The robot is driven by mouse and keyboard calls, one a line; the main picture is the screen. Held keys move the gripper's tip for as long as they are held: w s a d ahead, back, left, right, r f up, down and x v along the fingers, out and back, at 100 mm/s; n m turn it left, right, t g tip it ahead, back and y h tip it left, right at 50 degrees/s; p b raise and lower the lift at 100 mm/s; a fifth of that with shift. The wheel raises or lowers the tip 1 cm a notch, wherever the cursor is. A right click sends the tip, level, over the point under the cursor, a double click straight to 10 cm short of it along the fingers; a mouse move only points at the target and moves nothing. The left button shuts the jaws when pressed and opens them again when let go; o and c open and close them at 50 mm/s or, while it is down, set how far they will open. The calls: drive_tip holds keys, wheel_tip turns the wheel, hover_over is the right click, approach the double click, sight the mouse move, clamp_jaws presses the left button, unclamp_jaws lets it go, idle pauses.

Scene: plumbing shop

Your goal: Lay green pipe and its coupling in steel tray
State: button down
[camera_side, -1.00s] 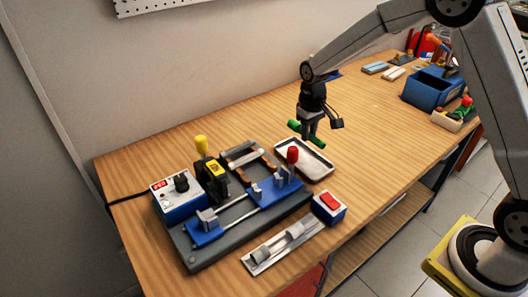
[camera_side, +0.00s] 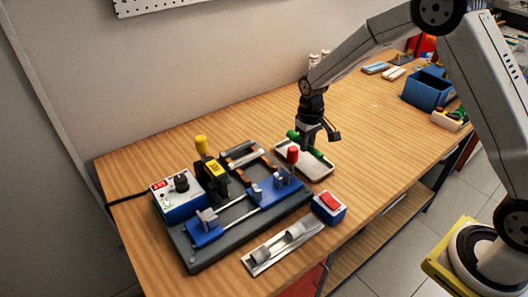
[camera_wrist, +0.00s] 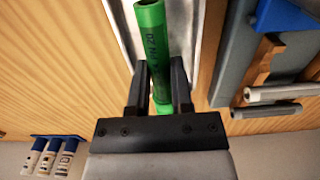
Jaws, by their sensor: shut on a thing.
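The green pipe (camera_wrist: 152,40) is between the fingers of my gripper (camera_wrist: 160,75) in the wrist view, and my gripper is shut on it. In the side view the green pipe (camera_side: 293,135) lies crosswise in my gripper (camera_side: 307,146), low over the steel tray (camera_side: 318,176). I cannot tell whether the pipe touches the tray. The tray (camera_wrist: 182,30) also shows behind the pipe in the wrist view. The coupling cannot be told apart from the pipe; part of the green piece is hidden by the fingers.
A blue and grey machine (camera_side: 240,215) with a red-knobbed lever (camera_side: 292,155) stands close left of the tray. A red-switch box (camera_side: 329,207) and a silver rail (camera_side: 283,248) lie in front. A blue bin (camera_side: 427,90) is at the far right.

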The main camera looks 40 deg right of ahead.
sight(305, 162)
drive_tip(key=shift+f, duration=1.95)
drive_tip(key=shift+c, duration=2.2)
unclamp_jaws()
drive_tip(key=shift+r, duration=0.1)
drive_tip(key=shift+w+r, duration=0.1)
drive_tip(key=shift+r, duration=3.65)
